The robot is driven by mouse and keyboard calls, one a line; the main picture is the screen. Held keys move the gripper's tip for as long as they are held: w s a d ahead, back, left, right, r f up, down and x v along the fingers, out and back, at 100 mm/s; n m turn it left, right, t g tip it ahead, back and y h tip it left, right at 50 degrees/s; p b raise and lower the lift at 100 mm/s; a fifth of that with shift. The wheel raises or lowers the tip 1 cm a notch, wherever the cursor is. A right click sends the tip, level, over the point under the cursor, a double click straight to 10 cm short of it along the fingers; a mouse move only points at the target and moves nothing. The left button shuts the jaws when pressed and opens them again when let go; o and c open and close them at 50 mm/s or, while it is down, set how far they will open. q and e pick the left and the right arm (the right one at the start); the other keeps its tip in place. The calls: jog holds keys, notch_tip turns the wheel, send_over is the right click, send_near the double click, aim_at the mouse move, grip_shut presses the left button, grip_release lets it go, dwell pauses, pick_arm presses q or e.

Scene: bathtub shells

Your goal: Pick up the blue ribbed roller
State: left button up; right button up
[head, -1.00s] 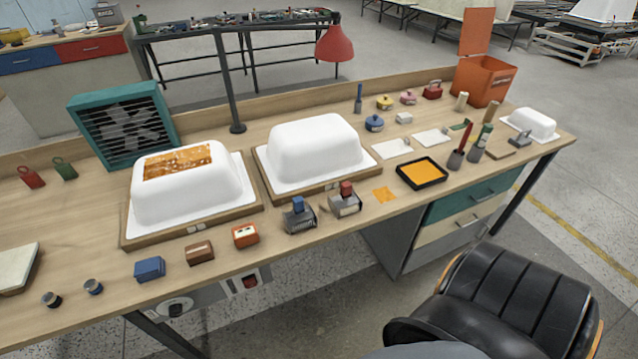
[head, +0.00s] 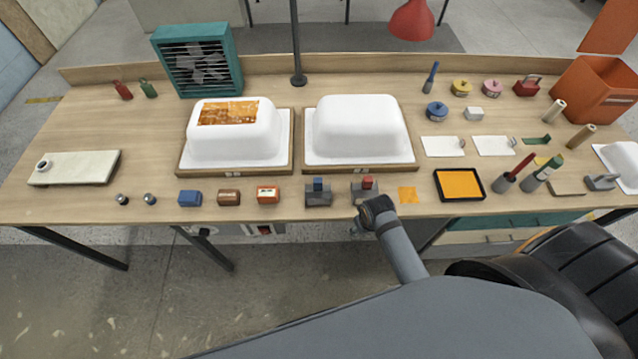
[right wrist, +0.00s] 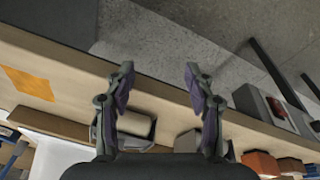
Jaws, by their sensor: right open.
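I cannot clearly make out ribs on any blue item. A slim blue-handled tool (head: 430,77) stands near the back of the bench. A grey tool with a blue top (head: 318,190) stands at the front edge, left of a grey tool with a red top (head: 365,188). My right gripper shows open and empty in the right wrist view (right wrist: 158,88), with its fingers wide apart by the bench's front edge. A pale grey piece (right wrist: 135,122) appears behind its fingers. In the head view my right wrist is just in front of the red-topped tool. My left gripper is out of view.
Two white tub shells (head: 352,130) (head: 230,145) on wooden boards fill the middle. Blue (head: 190,198), brown (head: 228,198) and orange (head: 267,195) blocks line the front. A black tray (head: 460,198) lies right. A lamp post (head: 298,50) rises behind.

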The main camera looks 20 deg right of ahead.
aim_at(318, 180)
jog(key=w+a+r+n+p, duration=0.1)
jog(key=w+a+r, duration=0.2)
jog(key=w+r, duration=0.2)
jog(key=w+a+r+n+g+p, duration=0.1)
jog(key=w+a+r+n, duration=0.1)
jog(key=w+r, duration=0.3)
jog(key=w+a+r+n+g+p, duration=0.1)
jog(key=w+a+r, duration=0.4)
jog(key=r, duration=0.2)
jog(key=shift+w+r+y+p, duration=0.15)
jog(key=shift+r+y+p, duration=0.15)
jog(key=shift+r+y, duration=0.1)
jog(key=shift+r, duration=0.15)
notch_tip(318, 180, down, 4)
jog(key=shift+f+p, duration=0.25)
jog(key=shift+p, duration=0.2)
jog(key=shift+f, duration=0.6)
jog(key=f+p, duration=0.1)
jog(key=f, duration=0.3)
jog(key=shift+s+p, duration=0.35)
jog(key=shift+s, duration=0.05)
jog(key=shift+f, duration=0.5)
grip_shut()
